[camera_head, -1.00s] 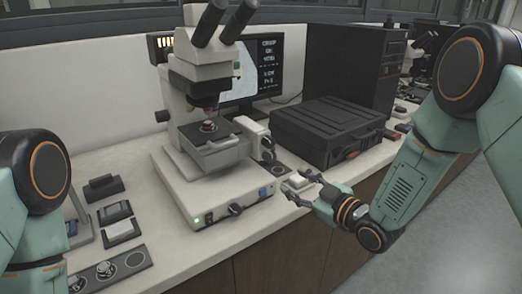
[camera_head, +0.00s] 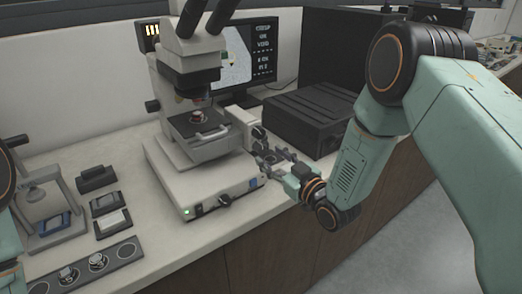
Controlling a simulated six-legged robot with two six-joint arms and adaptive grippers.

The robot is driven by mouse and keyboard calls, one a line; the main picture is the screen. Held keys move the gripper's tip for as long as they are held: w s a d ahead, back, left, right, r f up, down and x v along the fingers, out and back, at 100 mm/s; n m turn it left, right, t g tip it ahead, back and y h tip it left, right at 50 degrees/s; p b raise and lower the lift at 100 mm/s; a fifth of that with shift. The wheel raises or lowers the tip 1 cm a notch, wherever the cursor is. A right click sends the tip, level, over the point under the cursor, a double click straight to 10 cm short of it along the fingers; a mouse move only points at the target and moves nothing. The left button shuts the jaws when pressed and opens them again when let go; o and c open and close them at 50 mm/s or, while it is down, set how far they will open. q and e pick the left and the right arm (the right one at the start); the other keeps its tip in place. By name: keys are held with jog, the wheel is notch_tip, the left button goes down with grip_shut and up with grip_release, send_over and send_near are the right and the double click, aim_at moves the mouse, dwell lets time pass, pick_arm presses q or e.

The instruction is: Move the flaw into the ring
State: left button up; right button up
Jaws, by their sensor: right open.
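A white microscope (camera_head: 196,120) stands on the bench with a small round sample (camera_head: 197,117) on its dark stage (camera_head: 190,128), under the objective. The monitor (camera_head: 243,60) behind it shows a pale image with a small yellow mark; the flaw and the ring are too small to make out clearly. My right gripper (camera_head: 268,164) is open and empty, its fingers close to the right side of the microscope base, near the stage knobs (camera_head: 258,133). I cannot tell whether they touch. Only a part of my left arm shows at the left edge; its gripper is out of view.
A black case (camera_head: 310,115) lies right of the microscope, with a dark computer tower (camera_head: 340,50) behind. A small press (camera_head: 42,205) stands at the left. A holder strip (camera_head: 85,268) with round mounts and several small blocks lie left of the microscope base.

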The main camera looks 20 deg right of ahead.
aim_at(262, 150)
jog(key=x, duration=0.4)
jog(key=shift+w, duration=0.3)
jog(key=shift+w+a, duration=0.1)
jog(key=shift+a, duration=0.05)
jog(key=shift+c, duration=0.4)
jog(key=c, duration=0.5)
grip_shut()
